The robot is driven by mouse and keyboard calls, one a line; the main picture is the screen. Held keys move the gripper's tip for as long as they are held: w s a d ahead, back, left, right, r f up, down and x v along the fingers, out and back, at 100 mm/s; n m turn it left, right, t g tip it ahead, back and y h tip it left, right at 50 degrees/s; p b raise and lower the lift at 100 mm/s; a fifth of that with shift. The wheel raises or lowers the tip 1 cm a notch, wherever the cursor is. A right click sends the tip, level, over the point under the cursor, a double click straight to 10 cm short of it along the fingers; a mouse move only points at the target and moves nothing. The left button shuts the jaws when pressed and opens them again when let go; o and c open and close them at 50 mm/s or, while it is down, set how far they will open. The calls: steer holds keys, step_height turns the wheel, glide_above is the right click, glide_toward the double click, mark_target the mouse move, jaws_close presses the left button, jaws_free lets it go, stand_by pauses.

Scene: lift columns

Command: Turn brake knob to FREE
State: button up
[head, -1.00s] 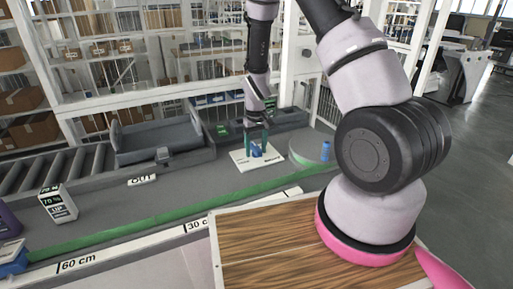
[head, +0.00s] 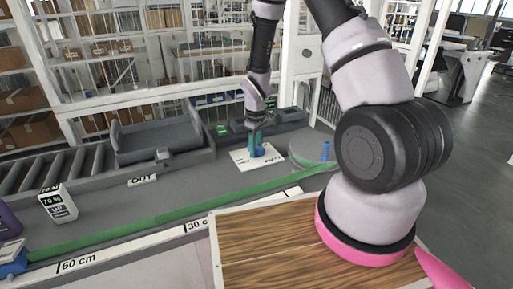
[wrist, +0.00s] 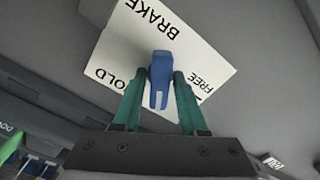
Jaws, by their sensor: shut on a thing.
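The blue brake knob (wrist: 160,72) stands on a white plate (wrist: 125,48) printed BRAKE, FREE and a partly hidden word ending in OLD. Its white stripe points toward the bottom of the wrist view, between the OLD side and the FREE side. My gripper (wrist: 160,76) is around the knob, one green finger on each side, shut on it. In the head view my gripper (head: 256,144) reaches down to the plate (head: 240,159), and its fingers partly hide the knob.
A grey tray (head: 158,140) and a roller conveyor (head: 55,165) lie left of the plate. A round grey disc (head: 308,160) with a small blue piece (head: 326,150) is close on the right. A green strip (head: 180,213) runs along the front.

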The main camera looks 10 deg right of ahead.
steer(key=n, duration=1.1)
steer(key=shift+n, duration=0.3)
steer(key=o, duration=0.9)
steer(key=shift+c, duration=0.2)
steer(key=shift+r, duration=4.5)
